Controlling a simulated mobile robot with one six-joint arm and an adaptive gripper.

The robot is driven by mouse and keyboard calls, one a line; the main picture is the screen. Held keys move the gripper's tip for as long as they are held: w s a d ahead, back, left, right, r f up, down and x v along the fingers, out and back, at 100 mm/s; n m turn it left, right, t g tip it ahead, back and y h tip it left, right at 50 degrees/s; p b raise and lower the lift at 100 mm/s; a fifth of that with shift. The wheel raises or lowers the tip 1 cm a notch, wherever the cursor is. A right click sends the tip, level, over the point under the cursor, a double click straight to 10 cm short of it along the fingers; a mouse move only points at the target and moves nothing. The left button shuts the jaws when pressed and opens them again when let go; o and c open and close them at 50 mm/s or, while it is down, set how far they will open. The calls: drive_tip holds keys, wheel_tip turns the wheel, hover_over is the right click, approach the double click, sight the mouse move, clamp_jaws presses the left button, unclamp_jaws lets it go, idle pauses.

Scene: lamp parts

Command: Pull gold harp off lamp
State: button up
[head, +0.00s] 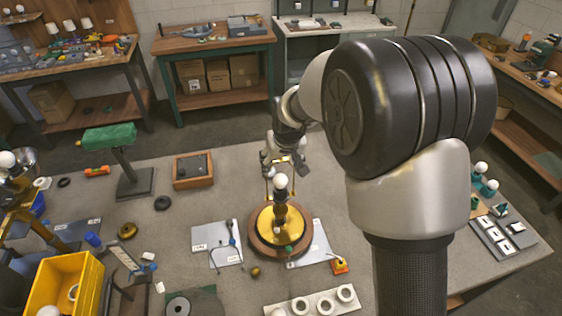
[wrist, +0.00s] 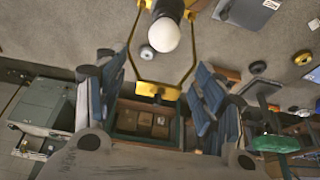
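The lamp stands on the grey table in the head view, with a round wooden base, a gold dish (head: 265,222) and a white bulb (head: 281,181). The bulb also shows at the top of the wrist view (wrist: 164,35). The gold harp (wrist: 158,90) is a thin angular frame around the bulb, its flat top crosspiece nearest my gripper. My gripper (wrist: 160,78) is open, with one blue-padded finger on each side of the harp's top. Gaps show between the fingers and the harp. In the head view my gripper (head: 282,158) is just above and behind the bulb, hiding part of the harp.
A green-topped stand (head: 108,136) and a wooden box (head: 193,171) are left of the lamp. A yellow bin (head: 62,285) stands front left. White sheets with small parts lie beside the lamp base. A white block with round holes (head: 315,303) is in front. My arm covers the table right of the lamp.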

drive_tip(key=shift+s, duration=0.1)
drive_tip(key=c, duration=1.1)
drive_tip(key=shift+c, duration=0.2)
drive_tip(key=shift+r, duration=0.4)
drive_tip(key=shift+r+p, duration=0.45)
drive_tip(key=shift+c, duration=0.7)
drive_tip(key=shift+w+a+r+g+h+p, duration=0.15)
drive_tip(key=shift+w+g+p, duration=0.45)
drive_tip(key=shift+p, duration=0.9)
drive_tip(key=shift+w+a+g+h+p, duration=0.1)
drive_tip(key=shift+w+g+p, duration=0.15)
drive_tip(key=shift+w+p, duration=0.9)
drive_tip(key=shift+w+a+r+g+h+p, duration=0.15)
drive_tip(key=shift+w+g+p, duration=0.25)
drive_tip(key=shift+p, duration=1.5)
drive_tip(key=shift+s+d+b, duration=0.2)
drive_tip(key=shift+s+b, duration=0.2)
drive_tip(key=shift+s, duration=0.55)
drive_tip(key=shift+s+d+b, duration=0.2)
drive_tip(key=shift+s+b, duration=0.15)
drive_tip(key=shift+s, duration=0.55)
